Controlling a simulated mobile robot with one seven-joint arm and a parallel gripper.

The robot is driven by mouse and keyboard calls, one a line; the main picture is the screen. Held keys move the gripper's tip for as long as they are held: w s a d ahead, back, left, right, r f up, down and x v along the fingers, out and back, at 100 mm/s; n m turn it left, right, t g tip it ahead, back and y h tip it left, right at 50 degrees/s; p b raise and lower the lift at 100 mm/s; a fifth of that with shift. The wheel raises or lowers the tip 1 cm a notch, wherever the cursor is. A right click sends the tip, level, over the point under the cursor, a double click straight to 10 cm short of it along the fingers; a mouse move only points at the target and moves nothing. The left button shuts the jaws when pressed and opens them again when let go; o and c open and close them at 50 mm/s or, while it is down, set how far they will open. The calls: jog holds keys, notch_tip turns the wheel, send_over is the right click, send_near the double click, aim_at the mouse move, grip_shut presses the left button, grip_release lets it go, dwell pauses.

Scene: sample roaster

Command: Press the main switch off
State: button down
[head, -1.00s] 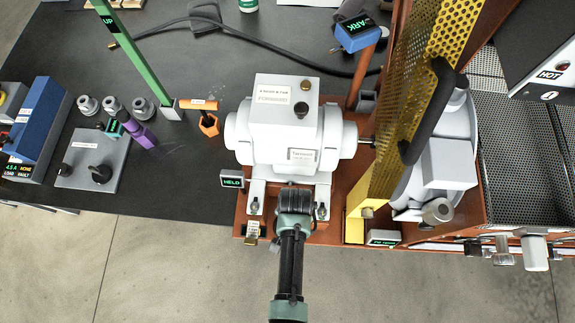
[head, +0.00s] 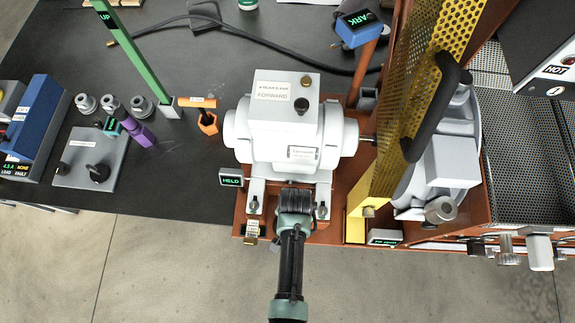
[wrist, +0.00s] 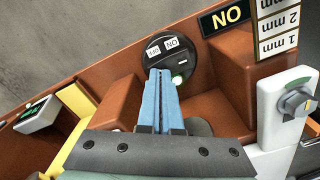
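The main switch (wrist: 183,52) appears to be the round black part on the brown housing in the wrist view. It carries two small white labels, seen upside down, that seem to read ON and OFF, and a green light. My gripper (wrist: 161,72) has its two blue fingers side by side with almost no gap. Their tips overlap the lower part of the switch in the picture; I cannot tell whether they touch it. In the head view my gripper (head: 294,190) is at the front of the white motor, its fingertips hidden.
A black sign (wrist: 228,17) and a millimetre scale (wrist: 279,22) stand beside the switch. A grey knob (wrist: 295,101) is at right. In the head view, the white motor (head: 290,135) and yellow perforated guard (head: 410,110) crowd the area. Bare floor (head: 170,270) lies in front.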

jog(key=shift+f, duration=0.3)
jog(key=shift+r, duration=0.1)
notch_tip(320, 180, up, 7)
jog(key=p, duration=0.7)
jog(key=shift+s, duration=0.1)
dwell(0.5)
